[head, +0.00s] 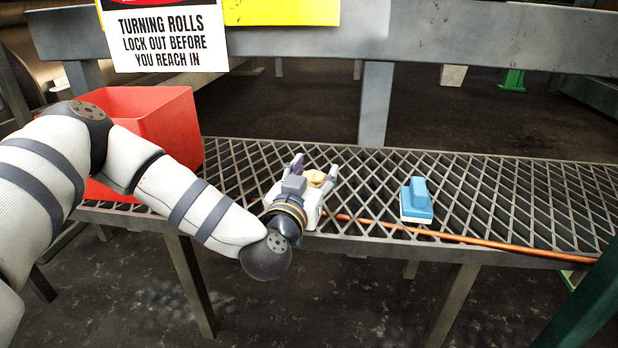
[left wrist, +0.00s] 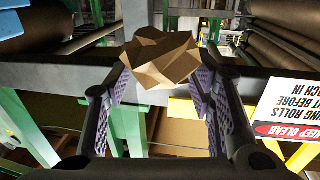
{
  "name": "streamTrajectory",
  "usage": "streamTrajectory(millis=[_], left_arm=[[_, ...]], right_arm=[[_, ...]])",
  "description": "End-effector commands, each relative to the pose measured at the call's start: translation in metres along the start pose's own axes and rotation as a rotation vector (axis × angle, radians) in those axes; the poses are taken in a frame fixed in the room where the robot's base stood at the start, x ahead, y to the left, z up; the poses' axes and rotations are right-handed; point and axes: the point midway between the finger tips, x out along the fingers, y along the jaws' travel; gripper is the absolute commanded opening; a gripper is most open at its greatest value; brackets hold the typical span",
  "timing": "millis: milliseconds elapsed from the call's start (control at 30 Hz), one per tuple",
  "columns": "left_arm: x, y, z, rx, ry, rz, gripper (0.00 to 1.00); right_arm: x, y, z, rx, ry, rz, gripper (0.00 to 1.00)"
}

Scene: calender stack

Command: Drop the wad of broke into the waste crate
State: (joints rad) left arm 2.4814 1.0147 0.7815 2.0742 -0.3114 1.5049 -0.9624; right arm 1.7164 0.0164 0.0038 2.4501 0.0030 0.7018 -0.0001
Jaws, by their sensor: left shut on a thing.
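The wad of broke (head: 317,179) is a small tan, crumpled lump. My left gripper (head: 315,170) is shut on it, above the grating and to the right of the crate. In the left wrist view the brown, faceted wad (left wrist: 160,58) sits at the fingertips, between the purple pads of my left gripper (left wrist: 158,82). The waste crate (head: 160,118) is an open red box at the left end of the grating. My left arm hides part of its front, and its inside floor is hidden. My right gripper is not in view.
A metal grating shelf (head: 500,190) runs across the view. A blue block-like tool (head: 417,201) lies on it to the right, and a copper-coloured rod (head: 470,239) runs along its front edge. A grey rail (head: 430,35) with a warning sign (head: 168,36) crosses behind, above the grating.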

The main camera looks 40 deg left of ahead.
Motion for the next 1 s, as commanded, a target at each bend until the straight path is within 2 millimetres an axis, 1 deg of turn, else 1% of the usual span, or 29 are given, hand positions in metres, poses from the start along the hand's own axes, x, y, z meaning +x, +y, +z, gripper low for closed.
streamTrajectory(millis=[33,100,167,200,300,400,500,633,900,967,1000], left_arm=[[-0.01,0.008,-0.027,-0.004,0.009,0.007,0.3],[-0.024,0.018,-0.048,-0.003,0.01,0.007,0.3],[-0.037,0.028,-0.062,-0.002,0.008,0.009,0.3],[-0.048,0.037,-0.064,0.0,0.006,0.011,0.3],[-0.071,0.053,-0.073,0.001,0.003,0.008,0.3],[-0.087,0.065,-0.081,0.001,0.003,0.006,0.3],[-0.098,0.072,-0.085,0.0,0.002,0.003,0.3],[-0.103,0.075,-0.085,0.001,0.001,0.0,0.3],[-0.103,0.076,-0.085,0.001,0.001,0.003,0.3],[-0.104,0.079,-0.088,0.0,0.004,0.035,0.3],[-0.106,0.084,-0.091,0.002,0.005,0.081,0.3]], right_arm=[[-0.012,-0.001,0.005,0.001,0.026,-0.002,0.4],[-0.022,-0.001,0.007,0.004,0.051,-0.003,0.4],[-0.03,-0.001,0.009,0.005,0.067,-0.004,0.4],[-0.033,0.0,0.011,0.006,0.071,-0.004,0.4],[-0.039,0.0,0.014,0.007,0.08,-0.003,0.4],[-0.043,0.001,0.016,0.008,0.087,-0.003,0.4],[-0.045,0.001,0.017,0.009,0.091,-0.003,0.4],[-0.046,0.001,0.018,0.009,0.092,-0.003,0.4],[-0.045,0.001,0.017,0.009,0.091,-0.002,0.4],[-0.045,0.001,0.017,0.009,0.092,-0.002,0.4],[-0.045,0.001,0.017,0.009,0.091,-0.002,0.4]])
